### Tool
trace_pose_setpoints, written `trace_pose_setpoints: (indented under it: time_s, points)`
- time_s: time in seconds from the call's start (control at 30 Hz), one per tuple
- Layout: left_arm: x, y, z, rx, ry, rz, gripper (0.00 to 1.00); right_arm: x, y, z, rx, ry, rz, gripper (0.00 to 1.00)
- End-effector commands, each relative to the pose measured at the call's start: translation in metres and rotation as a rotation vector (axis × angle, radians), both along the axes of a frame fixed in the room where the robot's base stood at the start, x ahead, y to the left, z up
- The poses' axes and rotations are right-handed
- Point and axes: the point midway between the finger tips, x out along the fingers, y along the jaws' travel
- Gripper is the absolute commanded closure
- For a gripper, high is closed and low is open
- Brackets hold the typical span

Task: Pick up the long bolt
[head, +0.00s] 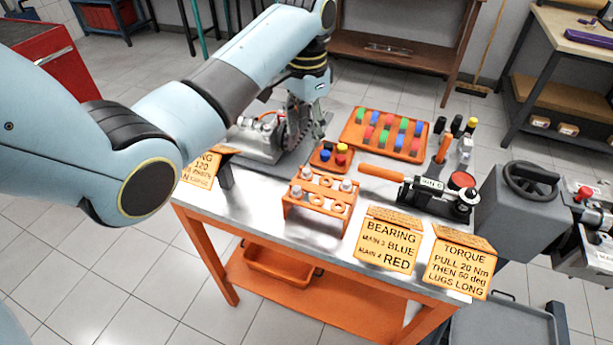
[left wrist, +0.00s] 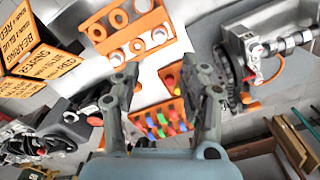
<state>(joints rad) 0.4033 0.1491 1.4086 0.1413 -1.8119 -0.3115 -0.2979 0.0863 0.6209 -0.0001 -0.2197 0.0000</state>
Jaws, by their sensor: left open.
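An orange rack (head: 318,205) stands on the metal workbench and holds several silver bolts (head: 346,185) and orange rings. The rack also shows at the top of the left wrist view (left wrist: 105,37), with pale bolt heads (left wrist: 158,35) among the rings. I cannot tell from the heads which bolt is the long one. My left gripper (head: 300,118) is above the bench, behind the rack and near the engine block (head: 258,135). In the left wrist view its two fingers (left wrist: 163,78) are spread with nothing held between them. My right gripper is not seen.
Behind the rack are a small orange tray (head: 322,163) with coloured caps and a larger tray (head: 352,135) of coloured pieces. An orange-handled torque wrench (head: 385,174) lies to the right. Sign cards (head: 388,247) stand along the front edge.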

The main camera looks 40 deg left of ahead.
Motion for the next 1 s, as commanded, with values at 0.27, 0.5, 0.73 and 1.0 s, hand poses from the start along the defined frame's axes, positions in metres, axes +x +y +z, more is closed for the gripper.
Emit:
trace_pose_setpoints:
  time_s: [0.27, 0.5, 0.73, 1.0]
  points:
    - [0.0, 0.0, -0.043, 0.0, 0.004, -0.001, 0.57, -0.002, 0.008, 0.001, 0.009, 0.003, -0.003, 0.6]
    - [-0.002, 0.0, -0.067, 0.0, 0.006, 0.0, 0.57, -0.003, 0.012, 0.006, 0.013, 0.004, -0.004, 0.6]
    - [-0.001, 0.0, -0.098, 0.0, 0.002, -0.001, 0.57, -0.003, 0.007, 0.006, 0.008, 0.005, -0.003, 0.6]
    - [-0.001, 0.0, -0.1, 0.0, 0.001, -0.001, 0.59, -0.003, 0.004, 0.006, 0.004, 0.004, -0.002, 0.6]
